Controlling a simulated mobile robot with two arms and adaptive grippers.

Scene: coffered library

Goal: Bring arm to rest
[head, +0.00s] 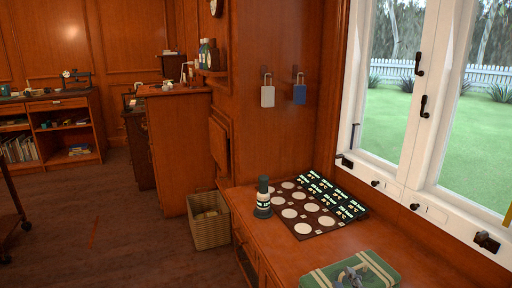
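My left gripper and arm are not in view.
A wooden counter (342,250) runs below the window. Open floor lies left.

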